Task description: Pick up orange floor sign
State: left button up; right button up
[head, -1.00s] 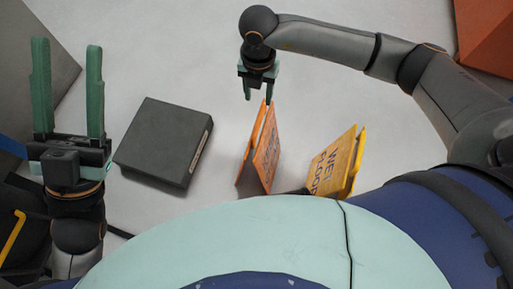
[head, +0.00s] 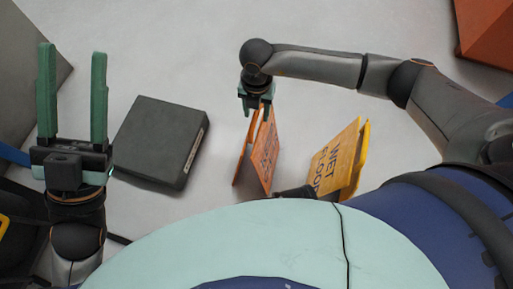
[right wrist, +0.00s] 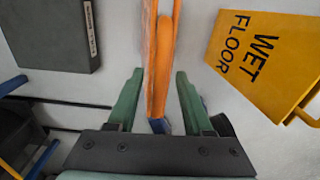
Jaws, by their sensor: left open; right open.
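The orange floor sign (head: 264,152) stands upright on the floor near the middle of the head view, its two panels leaning together. My right gripper (head: 256,110) is open at the sign's top edge. In the right wrist view, the orange sign (right wrist: 158,60) runs between the two green fingers of the right gripper (right wrist: 158,85), with a gap visible on each side. My left gripper (head: 72,95) is open and empty at the far left, well away from the sign.
A yellow wet floor sign (head: 338,158) stands to the right of the orange one. A dark grey box (head: 160,142) lies on the floor to the left. A brown-orange block (head: 488,38) is at the top right. Pale floor above the signs is clear.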

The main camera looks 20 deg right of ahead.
jog(key=shift+r, duration=0.1)
grip_shut()
dwell(1.2)
